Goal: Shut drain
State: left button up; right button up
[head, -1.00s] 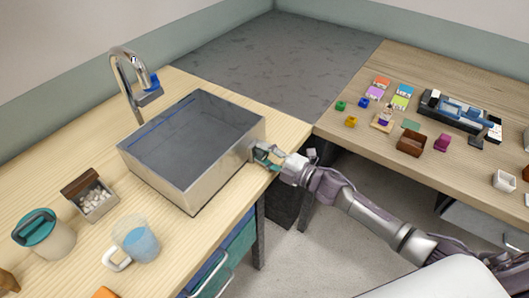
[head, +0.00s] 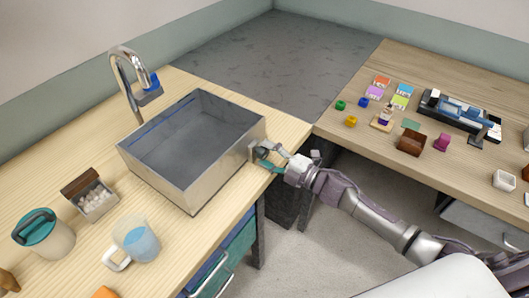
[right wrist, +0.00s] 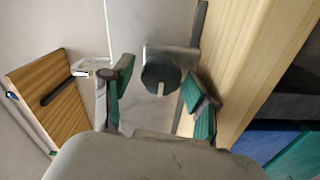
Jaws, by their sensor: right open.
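The metal sink (head: 185,178) stands on the left wooden counter, its inner walls and grey bottom showing. A round dark knob (right wrist: 160,72) with a light slot sits on a plate on the sink's outer side; I take it to be the drain control. My right gripper (head: 265,155) is at that side of the sink. In the right wrist view, its green-padded fingers (right wrist: 158,98) are open, one on each side of the knob, with gaps visible. Contact cannot be told. My left gripper is not in view.
A chrome faucet (head: 127,75) with a blue part rises behind the sink. A blue-filled mug (head: 135,238), a teal-lidded jar (head: 45,235) and an open brown box (head: 92,195) stand in front. The right table (head: 345,135) holds small coloured items.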

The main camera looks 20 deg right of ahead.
jog(key=v, duration=0.7)
dwell(0.3)
jog(key=s+d+f+m+h, duration=0.1)
jog(key=d+f+m+h, duration=0.25)
jog(key=f, duration=0.45)
jog(key=s+d+f+m+h, duration=0.1)
jog(key=d+f+m+h, duration=0.2)
jog(key=f, duration=0.5)
jog(key=s+d+f+m+g+h, duration=0.1)
jog(key=s+f+m+g+h, duration=0.1)
jog(key=s+f+m, duration=0.45)
jog(key=s+d+f+m+g+h, duration=0.1)
jog(key=s+f+g, duration=0.15)
jog(key=f, duration=0.75)
jog(key=s+a+f+m+g, duration=0.2)
jog(key=s+f, duration=0.3)
jog(key=s, duration=0.6)
jog(key=s+a+f+m+g+h, duration=0.1)
jog(key=s+a+f+m+g, duration=0.1)
jog(key=s+f, duration=0.4)
jog(key=s+a+f+m+g, duration=0.2)
jog(key=s+a+f+g, duration=0.1)
jog(key=s, duration=1.3)
notch_tip(320, 180, down, 3)
jog(key=shift+s+r+m+g, duration=0.25)
jog(key=shift+s+m+g, duration=0.15)
jog(key=shift+g, duration=0.45)
jog(key=shift+w+a+h, duration=0.1)
jog(key=shift+h, duration=0.15)
